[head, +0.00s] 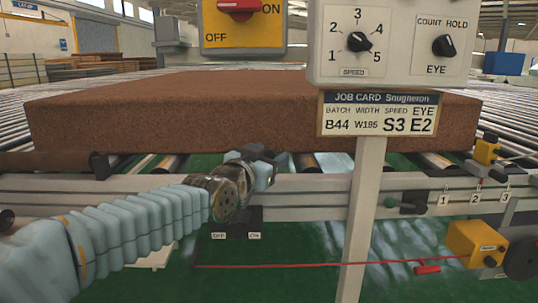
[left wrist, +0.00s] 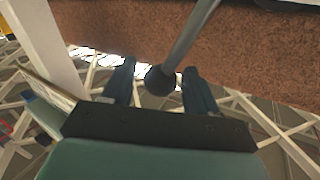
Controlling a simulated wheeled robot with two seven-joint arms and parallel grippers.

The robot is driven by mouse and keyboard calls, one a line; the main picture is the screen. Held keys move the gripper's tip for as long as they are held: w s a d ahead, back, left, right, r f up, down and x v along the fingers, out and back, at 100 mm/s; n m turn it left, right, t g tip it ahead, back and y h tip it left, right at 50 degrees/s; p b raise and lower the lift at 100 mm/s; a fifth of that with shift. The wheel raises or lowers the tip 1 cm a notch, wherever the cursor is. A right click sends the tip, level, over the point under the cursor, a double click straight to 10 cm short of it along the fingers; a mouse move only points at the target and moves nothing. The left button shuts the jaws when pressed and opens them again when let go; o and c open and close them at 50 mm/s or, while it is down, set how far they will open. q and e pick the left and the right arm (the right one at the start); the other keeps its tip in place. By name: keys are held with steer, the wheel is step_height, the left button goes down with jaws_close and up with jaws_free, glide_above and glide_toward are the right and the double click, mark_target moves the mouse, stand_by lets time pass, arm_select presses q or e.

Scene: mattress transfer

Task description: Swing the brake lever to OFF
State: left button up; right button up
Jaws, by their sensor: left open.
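The brake lever's dark base (head: 235,216) is on the front rail, with an OFF label at its left and an ON label at its right. My wrist hides the lever's upper part in the head view, so I cannot tell its side there. In the left wrist view a grey rod ends in a dark ball knob (left wrist: 160,79), which looks like the lever. My left gripper (left wrist: 158,68) is open, with one finger on each side of the knob and visible gaps. In the head view this gripper (head: 272,158) is above the rail, before the mattress. My right gripper is out of view.
A brown mattress (head: 240,108) lies on the rollers behind the rail. A pale post (head: 362,215) carrying the dial panel (head: 390,65) and job card (head: 377,112) stands right of my left gripper. A red cord (head: 330,265) runs low along the front to a yellow box (head: 476,245).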

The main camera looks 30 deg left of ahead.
arm_select(q)
steer(key=shift+w, duration=0.2)
steer(key=shift+c, duration=0.4)
jaws_close()
